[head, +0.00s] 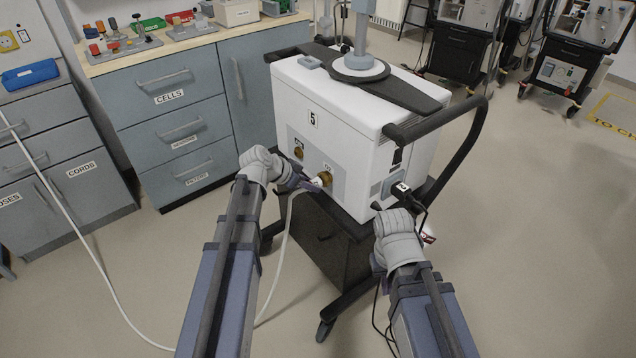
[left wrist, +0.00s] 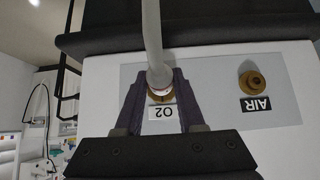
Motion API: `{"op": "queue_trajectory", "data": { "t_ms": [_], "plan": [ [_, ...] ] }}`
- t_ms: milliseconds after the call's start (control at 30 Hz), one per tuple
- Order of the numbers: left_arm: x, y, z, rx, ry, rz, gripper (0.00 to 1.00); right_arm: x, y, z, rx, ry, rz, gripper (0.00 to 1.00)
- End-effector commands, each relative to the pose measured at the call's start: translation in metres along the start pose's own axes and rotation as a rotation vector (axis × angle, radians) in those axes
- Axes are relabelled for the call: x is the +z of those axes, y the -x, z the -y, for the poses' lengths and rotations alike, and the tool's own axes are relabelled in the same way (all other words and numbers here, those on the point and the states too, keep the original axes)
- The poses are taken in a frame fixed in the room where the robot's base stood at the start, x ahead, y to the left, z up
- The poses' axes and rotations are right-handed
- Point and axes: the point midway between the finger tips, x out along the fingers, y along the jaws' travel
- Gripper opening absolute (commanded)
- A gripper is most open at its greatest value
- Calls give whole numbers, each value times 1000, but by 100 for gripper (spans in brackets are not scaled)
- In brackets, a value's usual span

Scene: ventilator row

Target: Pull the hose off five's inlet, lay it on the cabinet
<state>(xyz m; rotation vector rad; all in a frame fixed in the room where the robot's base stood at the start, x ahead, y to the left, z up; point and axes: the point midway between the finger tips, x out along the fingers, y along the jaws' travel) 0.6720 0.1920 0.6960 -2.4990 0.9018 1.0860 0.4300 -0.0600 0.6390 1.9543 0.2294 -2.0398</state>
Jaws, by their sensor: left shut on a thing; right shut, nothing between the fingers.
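Ventilator five (head: 318,95) is a white box on a dark cart, marked 5. Its front panel has a brass AIR inlet (head: 298,150) and a brass O2 inlet (head: 326,177); the AIR inlet is bare. My left gripper (head: 312,184) is shut on the hose's white end at the O2 inlet. In the left wrist view the hose (left wrist: 151,35) meets brass between my fingers; whether it is fully seated is unclear. The hose (head: 286,235) hangs to the floor. My right gripper (head: 377,207) is shut and empty beside the ventilator's lower side, near a black plug (head: 401,190).
A grey-blue cabinet (head: 178,100) with a wooden top stands at the back left, holding trays and small parts. A lower cabinet (head: 55,170) at the left bears a blue case (head: 30,75). Other ventilators (head: 570,65) stand at the back right. The right floor is clear.

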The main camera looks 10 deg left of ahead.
Motion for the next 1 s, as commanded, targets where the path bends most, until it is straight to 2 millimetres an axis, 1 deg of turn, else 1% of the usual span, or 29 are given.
{"op": "queue_trajectory", "data": {
  "t_ms": [467, 1000],
  "plan": [
    [1, 1, 0, 0, 0, 0, 0, 0, 0, 0, 0, 0, 0, 0],
    [7, 6, 0, 0, 0, 0, 0, 0, 0, 0, 0, 0, 0, 0]
  ]
}}
